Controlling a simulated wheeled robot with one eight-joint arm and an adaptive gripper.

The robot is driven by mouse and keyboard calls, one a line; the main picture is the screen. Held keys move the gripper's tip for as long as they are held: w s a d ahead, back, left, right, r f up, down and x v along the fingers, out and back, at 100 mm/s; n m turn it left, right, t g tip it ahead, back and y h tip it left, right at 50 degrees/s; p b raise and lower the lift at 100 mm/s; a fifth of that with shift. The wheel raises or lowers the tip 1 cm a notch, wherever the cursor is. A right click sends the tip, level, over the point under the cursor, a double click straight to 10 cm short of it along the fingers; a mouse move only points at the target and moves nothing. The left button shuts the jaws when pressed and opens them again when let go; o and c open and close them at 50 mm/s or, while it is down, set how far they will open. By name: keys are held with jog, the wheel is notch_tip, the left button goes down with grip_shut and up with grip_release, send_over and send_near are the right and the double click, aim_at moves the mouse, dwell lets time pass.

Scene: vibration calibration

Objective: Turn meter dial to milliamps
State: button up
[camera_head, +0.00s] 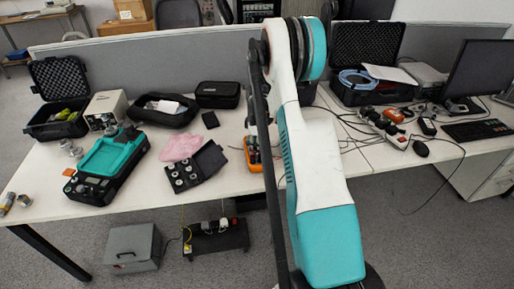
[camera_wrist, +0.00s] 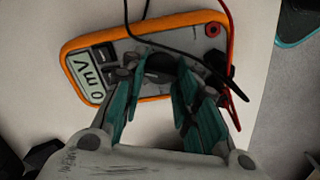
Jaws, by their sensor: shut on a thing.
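The orange-rimmed grey meter (camera_wrist: 145,32) lies on the white table, and its display (camera_wrist: 90,75) reads "0 mV" in the wrist view. Its round black dial (camera_wrist: 161,67) is in the middle of its face. My gripper (camera_wrist: 159,82) is over the meter with its teal-padded fingers on either side of the dial, shut on it. The dial's pointer and markings are hidden. In the head view the meter (camera_head: 254,158) is partly hidden behind my arm.
Black and red leads (camera_wrist: 190,50) cross the meter's face. A black case with round parts (camera_head: 190,172) lies left of the meter, with a pink cloth (camera_head: 183,145) behind it. Cables and small devices (camera_head: 385,118) lie to the right.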

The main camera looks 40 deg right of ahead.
jog(key=shift+m, duration=1.5)
jog(key=o, duration=1.1)
jog(key=shift+c, duration=0.2)
jog(key=shift+r, duration=0.1)
notch_tip(320, 180, up, 12)
